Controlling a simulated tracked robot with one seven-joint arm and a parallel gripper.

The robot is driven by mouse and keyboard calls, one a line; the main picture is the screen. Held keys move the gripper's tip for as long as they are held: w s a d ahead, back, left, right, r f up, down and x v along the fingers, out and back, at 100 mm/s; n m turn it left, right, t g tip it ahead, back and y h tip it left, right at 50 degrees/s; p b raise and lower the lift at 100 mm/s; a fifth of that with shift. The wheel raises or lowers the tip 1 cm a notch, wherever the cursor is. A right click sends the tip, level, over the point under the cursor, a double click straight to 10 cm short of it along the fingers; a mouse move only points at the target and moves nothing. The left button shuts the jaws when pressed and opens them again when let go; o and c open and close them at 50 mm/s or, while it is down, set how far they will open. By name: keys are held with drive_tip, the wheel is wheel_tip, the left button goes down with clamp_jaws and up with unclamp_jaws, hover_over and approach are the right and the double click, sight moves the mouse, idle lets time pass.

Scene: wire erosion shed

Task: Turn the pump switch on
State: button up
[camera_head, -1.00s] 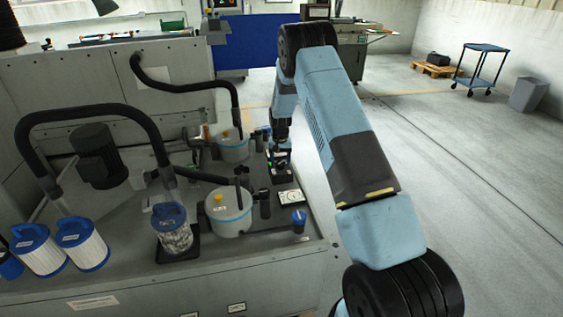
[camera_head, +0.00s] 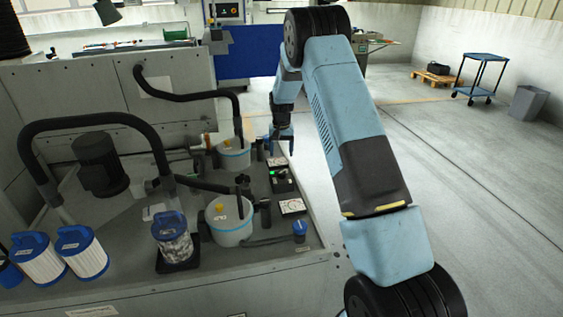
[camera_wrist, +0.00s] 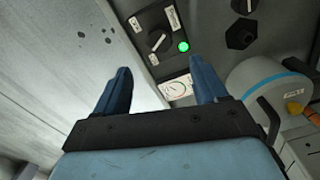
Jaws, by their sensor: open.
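The pump switch is a dark box (camera_head: 283,181) with a black rotary knob, near the right edge of the grey machine top. In the wrist view the knob (camera_wrist: 157,41) has a white mark that looks slanted, with small white labels around it. A green lamp (camera_wrist: 183,47) glows beside the knob. My gripper (camera_head: 281,141) is above the box in the head view, apart from it. In the wrist view my gripper (camera_wrist: 161,82) shows two blue fingers spread wide with nothing between them. The knob's exact setting is hard to read.
A gauge plate (camera_head: 292,206) lies just in front of the box. Two white canisters, near (camera_head: 229,222) and far (camera_head: 234,155), stand to the left with black hoses. A blue-capped post (camera_head: 300,230) stands near the front corner. Open floor lies right of the machine.

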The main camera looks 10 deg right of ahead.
drive_tip(key=shift+r, duration=1.85)
drive_tip(key=s+d+r+n+t, duration=0.1)
drive_tip(key=s+r, duration=1)
drive_tip(key=r, duration=0.2)
drive_tip(key=s+r+t, duration=0.2)
drive_tip(key=s+r, duration=0.8)
drive_tip(key=r, duration=0.4)
drive_tip(key=s+r+n+t, duration=0.1)
drive_tip(key=s+r+t, duration=0.1)
drive_tip(key=s, duration=2.8)
drive_tip(key=shift+d+r+n+t, duration=0.15)
drive_tip(key=shift+r+n+t, duration=0.2)
drive_tip(key=shift+r, duration=0.2)
drive_tip(key=shift+c, duration=0.2)
